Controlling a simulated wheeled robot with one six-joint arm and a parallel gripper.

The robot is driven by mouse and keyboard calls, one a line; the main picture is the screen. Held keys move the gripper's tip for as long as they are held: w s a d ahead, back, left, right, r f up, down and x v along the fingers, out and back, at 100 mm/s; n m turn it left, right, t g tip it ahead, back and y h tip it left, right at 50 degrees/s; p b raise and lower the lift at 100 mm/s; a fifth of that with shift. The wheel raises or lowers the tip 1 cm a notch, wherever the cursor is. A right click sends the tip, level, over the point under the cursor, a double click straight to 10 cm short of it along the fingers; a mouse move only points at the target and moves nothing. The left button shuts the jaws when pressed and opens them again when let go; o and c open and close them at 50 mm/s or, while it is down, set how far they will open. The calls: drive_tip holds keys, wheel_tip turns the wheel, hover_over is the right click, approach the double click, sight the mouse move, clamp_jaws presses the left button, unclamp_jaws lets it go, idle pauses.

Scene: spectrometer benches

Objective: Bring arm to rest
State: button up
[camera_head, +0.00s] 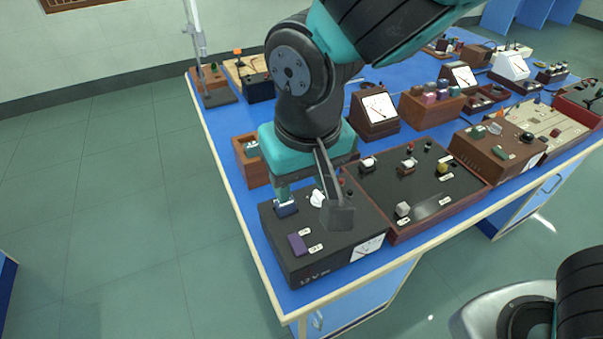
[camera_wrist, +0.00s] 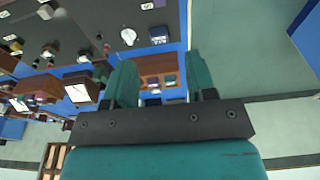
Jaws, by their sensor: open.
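My gripper (camera_head: 284,192) hangs from the teal and black arm over the left front corner of the blue bench. A wooden box (camera_wrist: 152,66) shows beyond the gap. The wrist part hides some of the power supply box's top in the head view.
The power supply box carries a purple block (camera_head: 298,244) and a white knob (camera_head: 318,198). A dark wooden-edged panel (camera_head: 425,207) stands beside it. Meters and boxes crowd the bench to the right. A stand (camera_head: 220,98) rises at back left. The floor (camera_head: 120,210) left is clear.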

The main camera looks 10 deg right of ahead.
drive_tip(key=shift+r, duration=0.15)
idle(0.3)
drive_tip(key=s+d+r+n+g+y, duration=0.1)
drive_tip(key=s+d+r+n+y, duration=0.2)
drive_tip(key=s+d+r, duration=0.2)
drive_tip(key=s+d, duration=0.3)
drive_tip(key=d, duration=0.1)
drive_tip(key=shift+d+n+g+y, duration=0.15)
drive_tip(key=shift+n+g+y, duration=0.25)
